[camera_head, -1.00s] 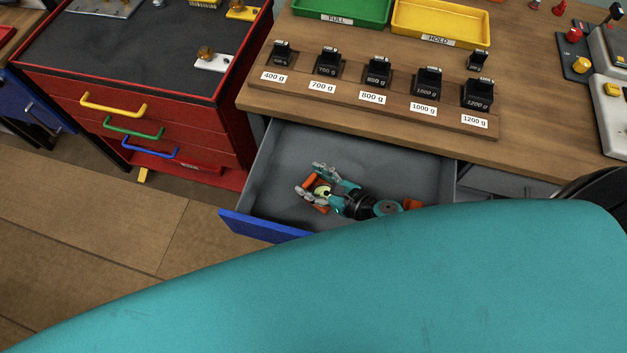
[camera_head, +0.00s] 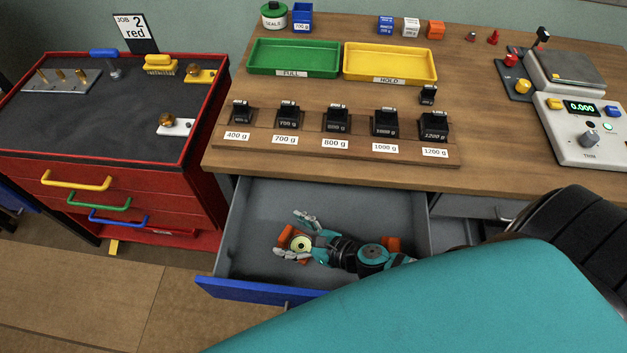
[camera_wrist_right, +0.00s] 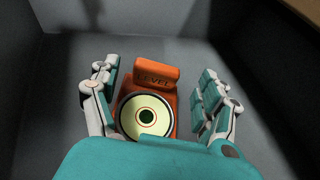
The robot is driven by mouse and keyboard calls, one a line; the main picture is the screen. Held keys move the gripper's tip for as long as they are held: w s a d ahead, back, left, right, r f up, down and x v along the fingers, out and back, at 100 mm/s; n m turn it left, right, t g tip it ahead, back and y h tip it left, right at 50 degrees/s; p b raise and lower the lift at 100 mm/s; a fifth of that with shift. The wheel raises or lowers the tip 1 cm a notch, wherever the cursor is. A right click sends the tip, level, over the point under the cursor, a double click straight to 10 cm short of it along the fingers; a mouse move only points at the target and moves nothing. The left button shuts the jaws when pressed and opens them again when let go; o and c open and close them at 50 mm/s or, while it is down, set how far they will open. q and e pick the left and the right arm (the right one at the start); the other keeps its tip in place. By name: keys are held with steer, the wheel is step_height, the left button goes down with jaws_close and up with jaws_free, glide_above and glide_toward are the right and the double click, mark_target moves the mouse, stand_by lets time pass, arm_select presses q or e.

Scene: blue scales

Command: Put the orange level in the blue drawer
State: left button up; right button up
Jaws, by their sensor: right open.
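The blue drawer (camera_head: 262,290) is pulled open under the wooden bench; its grey inside shows. The orange level (camera_wrist_right: 158,79), with a round pale bubble dial, lies on the drawer floor between my right gripper's spread fingers in the right wrist view. It also shows in the head view (camera_head: 284,237), partly covered by the gripper. My right gripper (camera_head: 292,236) is open, down inside the drawer, with gaps between both fingers and the level in the wrist view. My left gripper is not in view.
Black weights (camera_head: 337,119) stand in a labelled row on the bench (camera_head: 500,165) above the drawer. Behind them are a green tray (camera_head: 294,58) and a yellow tray (camera_head: 389,64). A red cabinet (camera_head: 130,215) stands at left. A scale (camera_head: 580,130) sits at right.

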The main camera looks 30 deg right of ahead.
steer(key=b+v, duration=0.2)
steer(key=v, duration=0.7)
steer(key=shift+s+f, duration=0.1)
steer(key=shift+s, duration=0.1)
steer(key=shift+s+d+r, duration=0.35)
steer(key=shift+s+r, duration=0.05)
steer(key=shift+s, duration=0.05)
